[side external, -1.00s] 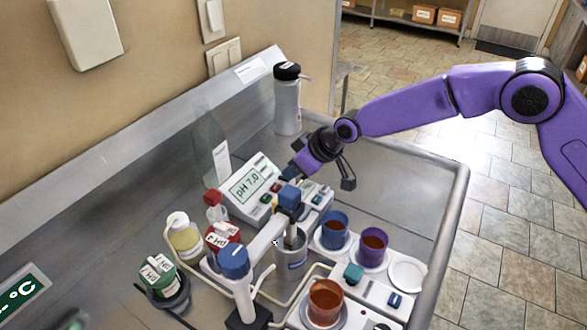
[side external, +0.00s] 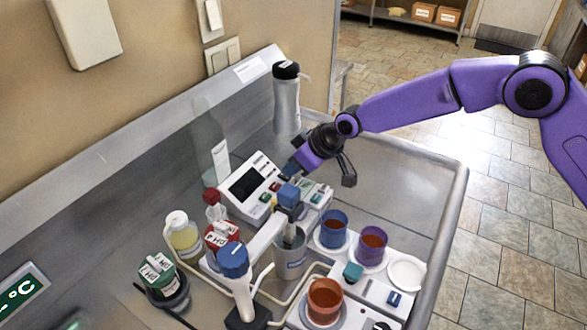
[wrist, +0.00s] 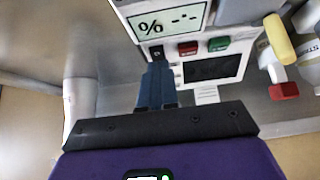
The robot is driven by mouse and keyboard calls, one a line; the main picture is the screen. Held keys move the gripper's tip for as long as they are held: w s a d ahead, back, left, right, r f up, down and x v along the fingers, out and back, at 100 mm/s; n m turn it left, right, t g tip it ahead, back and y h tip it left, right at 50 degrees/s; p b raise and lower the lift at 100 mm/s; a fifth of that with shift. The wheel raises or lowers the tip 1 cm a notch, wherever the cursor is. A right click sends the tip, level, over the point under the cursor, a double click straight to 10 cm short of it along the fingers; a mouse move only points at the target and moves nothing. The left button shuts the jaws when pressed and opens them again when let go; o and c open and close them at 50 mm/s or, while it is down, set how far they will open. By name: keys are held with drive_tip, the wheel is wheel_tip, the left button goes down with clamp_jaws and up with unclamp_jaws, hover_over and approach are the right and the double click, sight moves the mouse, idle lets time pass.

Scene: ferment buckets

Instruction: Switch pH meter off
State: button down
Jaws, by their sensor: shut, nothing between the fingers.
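The pH meter (side external: 236,205) is a white sloped box on the steel bench. Its screen (side external: 247,184) is dark and blank, and it also shows dark in the wrist view (wrist: 212,68). A red button (wrist: 187,48) and a green button (wrist: 218,44) sit beside the screen. A small black switch (wrist: 156,52) is at the corner of the panel. My gripper (side external: 291,167) is at the meter's far right end. Its blue fingers (wrist: 157,66) are together and empty, with the tips close to the black switch. I cannot tell whether they touch it.
A second display (wrist: 165,24) reading "% -.-" lies beyond the meter. A grey bottle (side external: 287,100) stands behind. An electrode arm (side external: 262,240), a metal cup (side external: 290,256), a blue cup (side external: 334,230) and a purple cup (side external: 371,245) stand in front. The bench's back right is clear.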

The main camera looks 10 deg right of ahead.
drive_tip(key=shift+r, duration=0.2)
drive_tip(key=shift+r, duration=0.3)
drive_tip(key=r, duration=0.3)
drive_tip(key=shift+s+d+r, duration=0.4)
drive_tip(key=s+d+r, duration=0.5)
drive_tip(key=shift+s+d+r, duration=0.15)
drive_tip(key=shift+r, duration=0.1)
drive_tip(key=s+d+n+g+h, duration=0.1)
drive_tip(key=s+d+g+h, duration=0.1)
drive_tip(key=s+d, duration=1.2)
drive_tip(key=s+d+f+n+g+h, duration=0.1)
drive_tip(key=s+d+n+g+h, duration=0.1)
drive_tip(key=s+d, duration=1.2)
drive_tip(key=s+g, duration=0.1)
drive_tip(key=s, duration=0.5)
drive_tip(key=shift+d+f+n+h, duration=0.2)
drive_tip(key=shift+d+n+h, duration=0.1)
drive_tip(key=shift+d+h, duration=0.1)
